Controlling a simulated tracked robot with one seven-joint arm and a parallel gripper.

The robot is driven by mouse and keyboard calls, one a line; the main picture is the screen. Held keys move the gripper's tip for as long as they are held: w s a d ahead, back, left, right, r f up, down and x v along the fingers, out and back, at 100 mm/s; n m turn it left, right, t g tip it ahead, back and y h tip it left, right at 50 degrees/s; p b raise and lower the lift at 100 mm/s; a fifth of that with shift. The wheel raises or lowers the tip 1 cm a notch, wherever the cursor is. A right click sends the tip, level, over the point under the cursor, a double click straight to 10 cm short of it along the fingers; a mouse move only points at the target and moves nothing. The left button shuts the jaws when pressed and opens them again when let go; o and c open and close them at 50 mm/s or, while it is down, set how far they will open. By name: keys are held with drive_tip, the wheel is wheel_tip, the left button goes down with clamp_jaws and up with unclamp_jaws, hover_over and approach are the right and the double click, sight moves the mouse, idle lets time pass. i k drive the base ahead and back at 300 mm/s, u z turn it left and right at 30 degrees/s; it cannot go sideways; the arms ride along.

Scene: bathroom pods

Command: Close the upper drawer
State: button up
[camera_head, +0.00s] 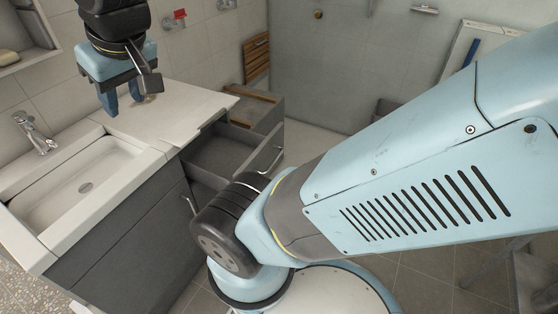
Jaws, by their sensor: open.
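The upper drawer (267,158) of the grey vanity stands pulled out, with its empty-looking grey inside showing and a metal handle on its front. My arm hides part of its near lower side. My gripper (122,103) is at the upper left, above the white countertop (165,118), with its two blue fingers pointing down and apart. It holds nothing that I can see. It is to the left of the drawer and apart from it.
A white sink (85,185) with a chrome faucet (36,133) is at the left. A grey unit with wooden slats (250,108) stands behind the drawer. My arm fills the right side. Tiled walls close off the back.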

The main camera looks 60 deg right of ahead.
sight(223, 151)
drive_tip(key=z, duration=0.2)
drive_tip(key=k, duration=0.5)
drive_tip(key=z, duration=0.65)
drive_tip(key=i, duration=0.85)
drive_tip(key=z, duration=0.1)
drive_tip(key=k, duration=0.25)
drive_tip(key=z, duration=0.15)
